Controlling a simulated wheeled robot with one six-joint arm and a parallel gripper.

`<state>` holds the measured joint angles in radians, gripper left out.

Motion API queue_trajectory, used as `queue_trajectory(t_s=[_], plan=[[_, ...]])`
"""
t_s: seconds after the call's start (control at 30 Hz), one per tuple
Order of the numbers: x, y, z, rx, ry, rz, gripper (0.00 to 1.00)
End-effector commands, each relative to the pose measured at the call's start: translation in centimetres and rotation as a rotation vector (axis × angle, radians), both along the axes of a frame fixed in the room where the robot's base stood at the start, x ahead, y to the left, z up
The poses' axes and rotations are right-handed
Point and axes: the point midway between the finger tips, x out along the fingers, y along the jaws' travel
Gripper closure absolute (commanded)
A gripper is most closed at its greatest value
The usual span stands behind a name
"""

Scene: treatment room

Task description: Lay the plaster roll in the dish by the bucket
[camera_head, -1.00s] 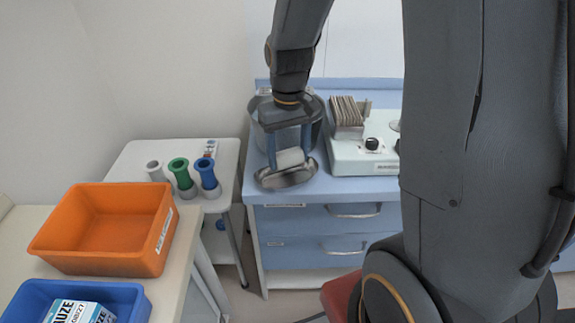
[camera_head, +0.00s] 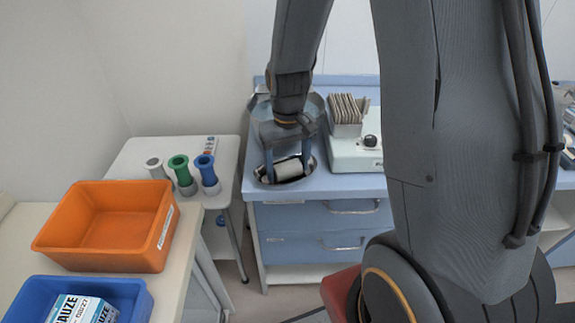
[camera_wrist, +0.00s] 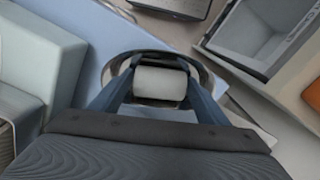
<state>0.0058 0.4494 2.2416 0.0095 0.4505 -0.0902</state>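The white plaster roll (camera_head: 288,169) is between the two blue fingers of my gripper (camera_head: 287,163), which appear shut on its ends. The roll is low at the shiny metal dish (camera_head: 313,171), within its rim in the head view; whether it touches the dish floor I cannot tell. The dish lies on the blue cabinet top, in front of the metal bucket (camera_head: 262,105), which my wrist partly hides. In the wrist view the roll (camera_wrist: 160,83) spans between the fingers (camera_wrist: 160,88), with the dish rim (camera_wrist: 204,73) around it.
A white device (camera_head: 352,154) with a rack of tan cards (camera_head: 346,108) stands right of the dish. A white side table (camera_head: 133,155) with grey, green and blue rolls is at the left. Orange (camera_head: 105,258) and blue (camera_head: 134,296) bins sit on the nearer table.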

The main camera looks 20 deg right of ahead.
Motion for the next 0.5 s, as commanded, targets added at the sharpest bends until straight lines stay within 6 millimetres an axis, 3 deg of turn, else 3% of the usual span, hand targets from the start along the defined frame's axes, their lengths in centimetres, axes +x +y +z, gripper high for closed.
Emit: queue_trajectory(t_s=[0.33, 0.5], plan=[[0.0, 0.0, 0.1, 0.000, 0.000, 0.000, 0.23], [0.1, 0.0, 1.2, 0.000, -0.004, 0.000, 0.23]])
